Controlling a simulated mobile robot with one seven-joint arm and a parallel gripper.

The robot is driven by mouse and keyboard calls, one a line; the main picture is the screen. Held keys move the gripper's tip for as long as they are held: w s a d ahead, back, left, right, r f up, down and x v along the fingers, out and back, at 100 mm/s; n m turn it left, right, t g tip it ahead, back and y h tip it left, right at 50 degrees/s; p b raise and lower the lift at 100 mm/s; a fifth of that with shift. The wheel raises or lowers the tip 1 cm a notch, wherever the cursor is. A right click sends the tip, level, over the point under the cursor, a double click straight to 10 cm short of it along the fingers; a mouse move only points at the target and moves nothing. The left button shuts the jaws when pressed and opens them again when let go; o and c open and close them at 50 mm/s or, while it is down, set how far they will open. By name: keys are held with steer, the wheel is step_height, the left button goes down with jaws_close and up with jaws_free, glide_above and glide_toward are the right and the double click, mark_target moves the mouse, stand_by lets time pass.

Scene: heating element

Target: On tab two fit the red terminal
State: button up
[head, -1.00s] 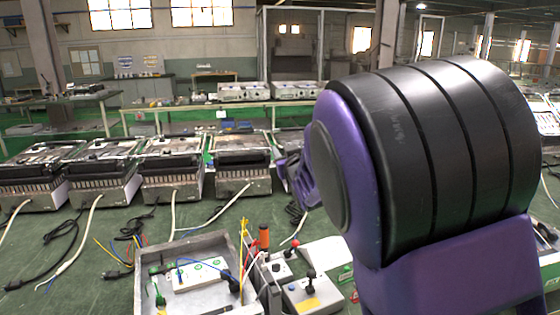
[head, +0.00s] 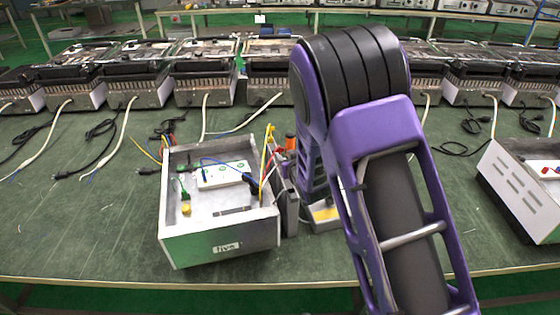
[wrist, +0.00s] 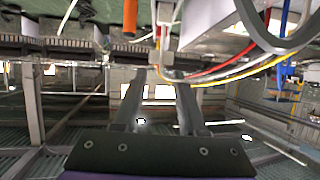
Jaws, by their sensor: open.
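The open grey metal box marked "live" (head: 218,247) stands on the green bench in the head view. A white block (head: 222,175) with green marks lies in it, with a blue wire across it. The red wire (head: 272,168) and a yellow wire (head: 265,150) rise by its right wall. In the wrist view the red wire (wrist: 222,70) and yellow wire (wrist: 225,76) run toward the fingertips. My gripper (wrist: 161,80) is open there; my arm hides it in the head view. I cannot make out the red terminal's end or which tab is two.
An orange handle (head: 290,142) stands upright right of the box; it also shows in the wrist view (wrist: 130,14). A unit with a yellow label (head: 326,213) is partly hidden by my arm. A white vented case (head: 520,190) is at right. Several heaters line the back.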

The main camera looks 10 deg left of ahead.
mark_target(280, 151)
steer(key=shift+x, duration=3.8)
steer(key=shift+d+f, duration=0.1)
steer(key=shift+f, duration=0.05)
jaws_close()
